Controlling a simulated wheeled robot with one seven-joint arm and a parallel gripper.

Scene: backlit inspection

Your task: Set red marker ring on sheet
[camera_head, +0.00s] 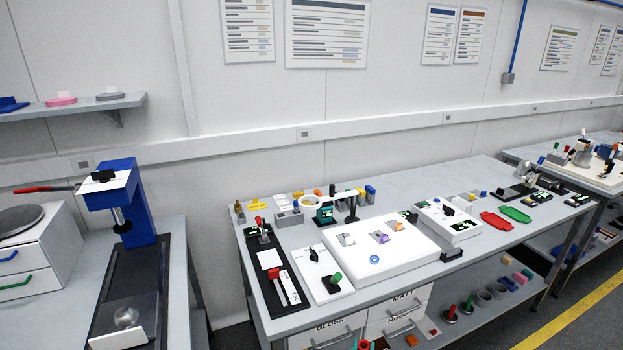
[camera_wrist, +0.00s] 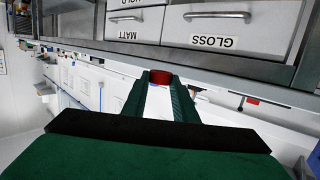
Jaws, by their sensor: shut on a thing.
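My gripper (camera_wrist: 160,80) shows in the wrist view with its two green fingers closed on the red marker ring (camera_wrist: 160,77) at their tips. In the head view a small red and green patch at the bottom edge, in front of the drawers, may be the fingertips with the ring; it is mostly cut off. A large white flat panel (camera_head: 410,262), which may be the sheet, lies on the bench. It bears a blue ring (camera_head: 374,259) near its front and several small samples (camera_head: 380,237). In the wrist view the ring is apart from the drawer fronts.
A black tray with a red-handled tool (camera_head: 281,285) and a white board with a green knob (camera_head: 335,278) lie left of the panel. Drawers marked MATT (camera_wrist: 137,20) and GLOSS (camera_wrist: 215,38) are under the bench. Red (camera_head: 495,221) and green (camera_head: 515,214) trays lie right.

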